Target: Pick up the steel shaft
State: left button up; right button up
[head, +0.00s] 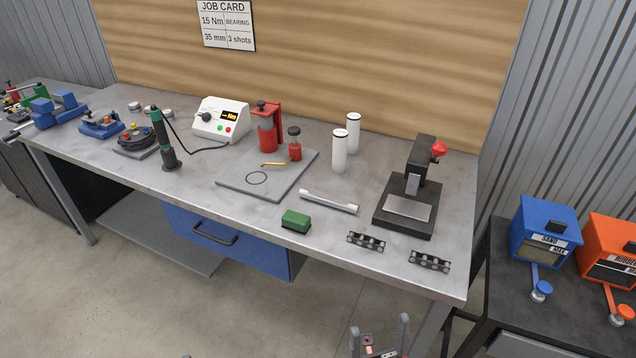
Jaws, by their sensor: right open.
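The steel shaft (329,202) is a bright silver bar with thicker ends. It lies flat on the grey workbench (200,184), near the front edge, between the grey plate and the black press. My right gripper (379,326) shows at the bottom of the head view, in front of the bench and well short of the shaft. Its two fingers stand apart with nothing between them. My left gripper is not in view.
A green block (296,220) sits just in front of the shaft, and the black press (408,192) stands to its right. Two black bearing strips (366,241) (429,260) lie near the front edge. White cylinders (340,151) (354,132) stand behind the shaft.

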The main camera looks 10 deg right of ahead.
aim_at(337, 201)
jog(key=i+z, duration=0.95)
jog(key=z, duration=0.2)
